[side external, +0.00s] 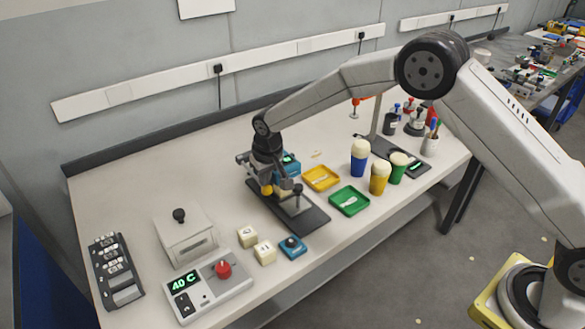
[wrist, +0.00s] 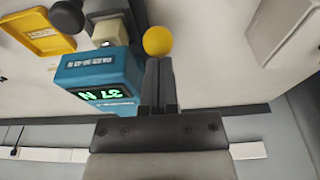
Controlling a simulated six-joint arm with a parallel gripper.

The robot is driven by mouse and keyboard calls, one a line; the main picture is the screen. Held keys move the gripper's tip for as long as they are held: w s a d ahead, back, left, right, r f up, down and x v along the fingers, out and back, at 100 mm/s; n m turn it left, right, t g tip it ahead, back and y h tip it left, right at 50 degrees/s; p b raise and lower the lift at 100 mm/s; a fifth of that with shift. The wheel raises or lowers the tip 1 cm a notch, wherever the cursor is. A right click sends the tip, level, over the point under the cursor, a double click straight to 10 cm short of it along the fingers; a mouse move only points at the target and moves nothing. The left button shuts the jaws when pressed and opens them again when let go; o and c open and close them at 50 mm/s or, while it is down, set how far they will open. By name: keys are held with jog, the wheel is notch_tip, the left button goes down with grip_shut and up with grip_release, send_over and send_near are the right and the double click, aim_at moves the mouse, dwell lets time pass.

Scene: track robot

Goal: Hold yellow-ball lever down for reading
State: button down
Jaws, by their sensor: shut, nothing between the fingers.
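The yellow ball (wrist: 157,41) of the lever is right at the tips of my gripper (wrist: 158,62) in the wrist view. In the side view the ball (side external: 267,190) shows just below my gripper (side external: 268,182). The fingers are shut with nothing between them. They appear to rest against the ball, but I cannot tell for certain. The blue force gauge (wrist: 100,80) stands beside the fingers; its upside-down green display seems to read 37 N. In the side view the gauge (side external: 288,162) is partly behind my gripper. The lever's arm is mostly hidden.
The press stands on a dark base plate (side external: 312,222). A yellow tray (side external: 321,178) and a green tray (side external: 350,200) lie to its right, with several cups beyond. Cream blocks (side external: 247,236), a small blue device (side external: 292,246) and a 40 C heater (side external: 208,285) are in front.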

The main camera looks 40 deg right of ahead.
jog(key=shift+r, duration=0.15)
notch_tip(320, 180, up, 11)
jog(key=shift+f, duration=0.2)
dwell(1.3)
dwell(0.7)
jog(key=s+d+f, duration=0.1)
jog(key=s+d, duration=0.3)
jog(key=s, duration=0.5)
jog(key=s+d+f, duration=0.1)
jog(key=s+d, duration=0.4)
jog(key=s, duration=0.5)
jog(key=s+d+f, duration=0.2)
jog(key=s+d, duration=0.2)
jog(key=s, duration=0.6)
jog(key=shift+s+d, duration=0.2)
jog(key=shift+d, duration=0.05)
